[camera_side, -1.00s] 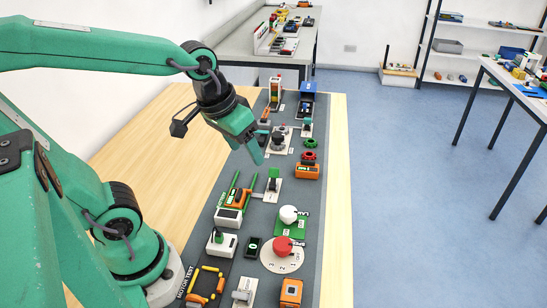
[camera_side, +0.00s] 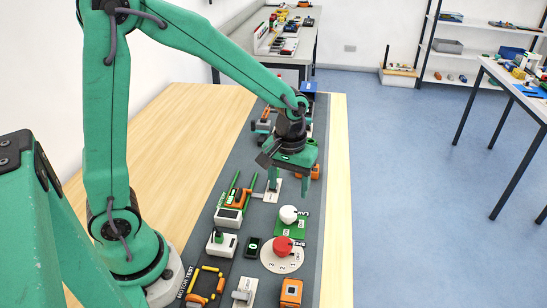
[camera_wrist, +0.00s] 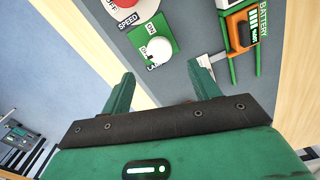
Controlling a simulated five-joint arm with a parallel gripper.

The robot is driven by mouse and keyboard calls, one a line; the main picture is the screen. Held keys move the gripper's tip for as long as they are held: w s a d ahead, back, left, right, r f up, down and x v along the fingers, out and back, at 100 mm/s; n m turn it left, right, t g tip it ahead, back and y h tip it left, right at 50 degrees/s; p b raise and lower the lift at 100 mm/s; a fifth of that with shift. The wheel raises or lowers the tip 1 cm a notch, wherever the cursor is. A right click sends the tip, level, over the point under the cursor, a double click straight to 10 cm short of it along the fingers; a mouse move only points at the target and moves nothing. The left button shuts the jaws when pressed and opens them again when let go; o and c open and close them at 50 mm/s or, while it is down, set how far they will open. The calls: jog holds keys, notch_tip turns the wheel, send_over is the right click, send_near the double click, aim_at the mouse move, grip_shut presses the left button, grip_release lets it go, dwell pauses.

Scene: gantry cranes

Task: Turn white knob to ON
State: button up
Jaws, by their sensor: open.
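The white knob (camera_side: 289,214) sits on a green plate (camera_side: 287,230) on the grey mat. In the wrist view the white knob (camera_wrist: 160,49) is on its green plate (camera_wrist: 142,37), with an ON label and a partly readable LAMP label. My gripper (camera_side: 290,195) is open and empty, pointing down just behind the knob in the side view. In the wrist view its two fingers (camera_wrist: 162,88) are spread apart, and the knob lies beyond them. The gripper and knob appear apart.
A red knob (camera_side: 282,245) on a round white dial is in front of the white knob. The orange battery unit (camera_side: 239,199) with green rails and a white switch block (camera_side: 222,243) are to the left. An orange block (camera_side: 291,292) is near the front. Bare wood borders the mat.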

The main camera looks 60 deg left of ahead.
aim_at(288, 211)
jog(key=shift+w+f, duration=0.1)
jog(key=shift+f, duration=0.2)
jog(key=shift+f, duration=3.9)
jog(key=c, duration=1)
jog(key=shift+o, duration=0.2)
